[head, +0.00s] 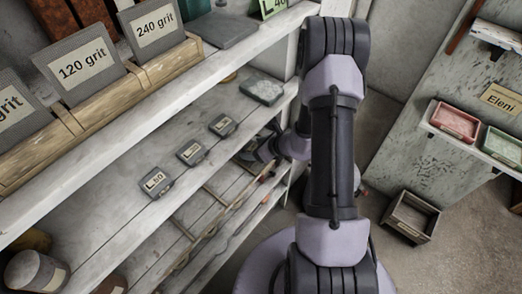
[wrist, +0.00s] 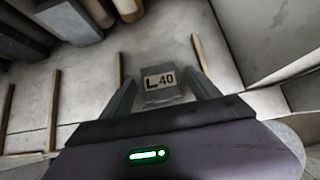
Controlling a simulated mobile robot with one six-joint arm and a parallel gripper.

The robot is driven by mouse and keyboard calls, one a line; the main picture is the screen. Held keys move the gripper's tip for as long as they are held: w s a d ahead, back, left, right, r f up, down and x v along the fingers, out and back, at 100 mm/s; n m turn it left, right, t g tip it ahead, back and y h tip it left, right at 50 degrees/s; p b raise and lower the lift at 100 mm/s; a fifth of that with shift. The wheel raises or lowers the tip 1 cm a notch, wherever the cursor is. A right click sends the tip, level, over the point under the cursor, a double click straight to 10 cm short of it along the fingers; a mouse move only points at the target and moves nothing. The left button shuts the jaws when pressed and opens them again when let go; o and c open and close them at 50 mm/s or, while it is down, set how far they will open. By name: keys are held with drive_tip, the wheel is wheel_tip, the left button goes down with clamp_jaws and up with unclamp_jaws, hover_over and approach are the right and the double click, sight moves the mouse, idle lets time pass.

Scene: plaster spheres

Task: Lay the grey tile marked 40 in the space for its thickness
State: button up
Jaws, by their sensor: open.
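The grey tile marked L 40 (wrist: 163,92) shows in the wrist view, between the two open fingers of my gripper (wrist: 163,96). It lies on a pale shelf board (wrist: 85,85), between two thin wooden strips, one on the left (wrist: 118,70) and one on the right (wrist: 202,54). I cannot tell whether either finger touches it. In the head view my gripper (head: 262,151) reaches into the lower shelf at its right end, and the tile there is hidden. Wooden strips (head: 222,184) divide that lower shelf into spaces.
Small grey labelled pieces, one reading L 50 (head: 157,183), stand on the shelf above. The upper shelf holds grit cards (head: 86,66) in a wooden rack. A grey-green block (head: 263,91) lies near the shelf's right end. A wooden crate (head: 411,217) stands on the floor.

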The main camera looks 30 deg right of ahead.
drive_tip(key=s+d+p, duration=0.2)
drive_tip(key=s+d, duration=0.2)
drive_tip(key=s, duration=0.8)
drive_tip(key=shift+d+r, duration=0.2)
drive_tip(key=shift+r, duration=0.25)
